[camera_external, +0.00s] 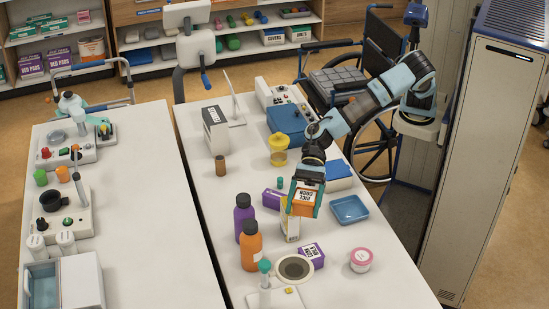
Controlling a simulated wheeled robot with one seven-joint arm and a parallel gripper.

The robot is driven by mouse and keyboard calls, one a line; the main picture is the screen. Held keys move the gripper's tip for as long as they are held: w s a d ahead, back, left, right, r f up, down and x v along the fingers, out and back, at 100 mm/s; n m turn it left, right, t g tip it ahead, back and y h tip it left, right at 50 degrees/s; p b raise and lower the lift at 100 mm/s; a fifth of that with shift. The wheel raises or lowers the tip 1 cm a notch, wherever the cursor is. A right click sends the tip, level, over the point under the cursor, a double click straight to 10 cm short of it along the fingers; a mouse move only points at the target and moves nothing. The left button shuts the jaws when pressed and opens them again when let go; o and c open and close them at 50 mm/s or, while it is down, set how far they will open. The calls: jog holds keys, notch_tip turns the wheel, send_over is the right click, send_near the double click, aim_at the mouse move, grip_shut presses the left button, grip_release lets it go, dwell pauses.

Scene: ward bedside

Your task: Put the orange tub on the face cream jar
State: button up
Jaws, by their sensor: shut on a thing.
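The orange tub (305,196), boxy with a white printed label, is between the teal fingers of my gripper (306,202). My gripper is shut on it, pointing down, and the tub appears held above the right-hand table. The face cream jar (361,261), round and pink with a pale label band, stands upright on the table, below and to the right of the tub in the picture. The two are apart. Nothing is on the jar's lid.
Purple boxes (312,255), a purple bottle (244,219), an orange bottle (251,248) and a round dish (294,268) are nearby. A blue tray (349,209) lies behind the jar.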

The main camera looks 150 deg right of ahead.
jog(key=s+a+r+n+g+y+b, duration=0.1)
jog(key=s+a+n+g+y, duration=0.15)
jog(key=a, duration=0.75)
jog(key=s+a+n+g+y+b, duration=0.15)
jog(key=a+n+y, duration=0.25)
jog(key=a, duration=0.6)
jog(key=p, duration=0.2)
send_over(366, 262)
jog(key=shift+t, duration=0.3)
notch_tip(366, 262, down, 10)
jog(key=shift+r, duration=0.1)
jog(key=shift+f, duration=2.45)
jog(key=shift+f, duration=0.15)
jog(key=o, duration=1.4)
